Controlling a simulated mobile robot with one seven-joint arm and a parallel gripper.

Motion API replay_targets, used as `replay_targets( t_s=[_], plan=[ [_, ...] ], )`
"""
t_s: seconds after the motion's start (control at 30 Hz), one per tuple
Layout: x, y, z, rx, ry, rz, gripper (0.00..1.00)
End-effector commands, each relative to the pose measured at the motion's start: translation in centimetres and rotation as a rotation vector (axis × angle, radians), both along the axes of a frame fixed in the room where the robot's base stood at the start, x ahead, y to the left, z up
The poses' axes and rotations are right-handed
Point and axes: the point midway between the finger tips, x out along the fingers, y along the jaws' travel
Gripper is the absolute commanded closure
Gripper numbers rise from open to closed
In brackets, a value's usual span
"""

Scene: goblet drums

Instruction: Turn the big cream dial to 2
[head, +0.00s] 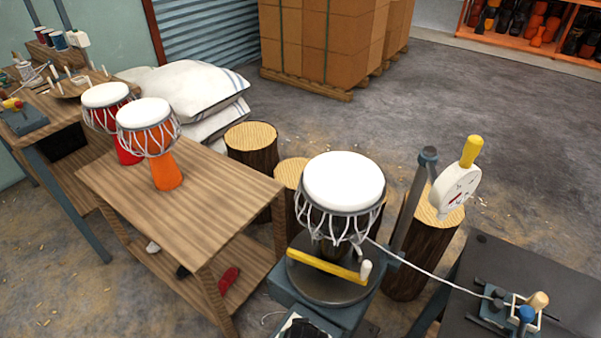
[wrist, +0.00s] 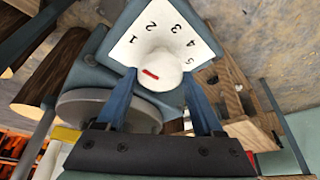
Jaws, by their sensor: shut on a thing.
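In the wrist view the big cream dial (wrist: 170,55) sits on a white plate (wrist: 127,48) numbered 1 to 5. The dial has a red mark on its left side in the picture, lower than the printed 1 and away from the 2. My gripper (wrist: 160,88) is shut on the dial, with one blue finger on each side of it. In the head view a dark part with a white edge shows at the bottom, in front of the blue stand (head: 345,313). The dial's face is not clear there.
A white-topped drum (head: 343,180) stands on the stand's round turntable, with a yellow bar (head: 325,266) in front. A cord runs right to a dark table (head: 500,262). An orange drum (head: 147,125) and a red drum stand left on a wooden table (head: 200,205). Log stumps stand behind.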

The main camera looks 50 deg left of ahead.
Motion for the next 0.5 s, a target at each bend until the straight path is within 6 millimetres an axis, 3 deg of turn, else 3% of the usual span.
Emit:
replay_targets(
  t_s=[0.5],
  plan=[
    [-0.22, 0.19, 0.17, -0.003, -0.001, -0.392, 0.87]
  ],
)
